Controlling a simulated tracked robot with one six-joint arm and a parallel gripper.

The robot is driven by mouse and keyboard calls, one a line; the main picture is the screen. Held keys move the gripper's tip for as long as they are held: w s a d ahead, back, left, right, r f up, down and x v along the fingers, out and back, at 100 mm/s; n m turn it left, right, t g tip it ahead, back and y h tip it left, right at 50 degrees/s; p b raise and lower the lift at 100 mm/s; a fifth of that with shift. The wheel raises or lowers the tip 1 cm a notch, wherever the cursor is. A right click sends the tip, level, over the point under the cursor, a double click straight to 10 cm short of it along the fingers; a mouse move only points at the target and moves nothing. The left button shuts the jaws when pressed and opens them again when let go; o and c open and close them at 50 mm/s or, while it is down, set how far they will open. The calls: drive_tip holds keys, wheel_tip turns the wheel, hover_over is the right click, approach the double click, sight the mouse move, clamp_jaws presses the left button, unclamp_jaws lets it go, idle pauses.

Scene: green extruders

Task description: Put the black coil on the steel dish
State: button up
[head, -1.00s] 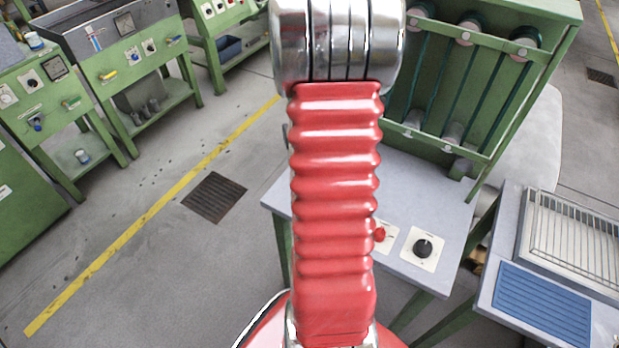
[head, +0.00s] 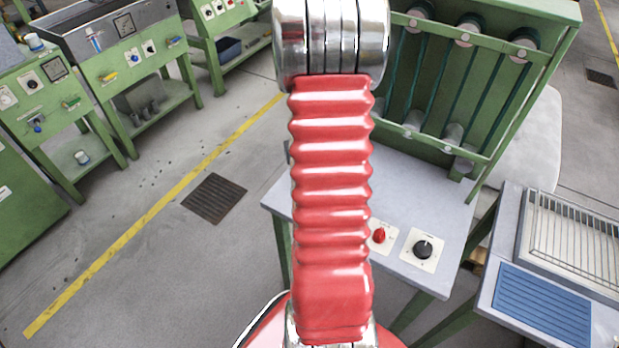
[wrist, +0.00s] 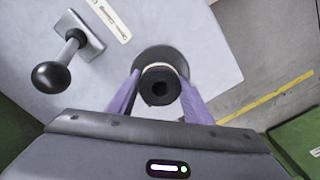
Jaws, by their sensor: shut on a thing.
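In the wrist view my gripper (wrist: 161,77) has its two purple fingers on either side of the black coil (wrist: 160,88), shut on it. A wider dark round shape (wrist: 146,57) shows just behind the coil, over the pale tabletop. I cannot tell whether it is part of the coil, a shadow or the dish. No clearly steel dish shows. In the head view my arm hides the gripper and the coil.
A pale tabletop (wrist: 215,55) lies below the gripper, with a black ball-ended lever (wrist: 55,76) at left. In the head view a green machine table (head: 400,185) carries a red knob (head: 379,235) and a black dial (head: 423,249). A blue ribbed mat (head: 543,303) lies at right.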

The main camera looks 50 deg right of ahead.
drive_tip(key=o, duration=1.1)
wheel_tip(320, 180, up, 12)
drive_tip(key=shift+r, duration=0.1)
idle(0.9)
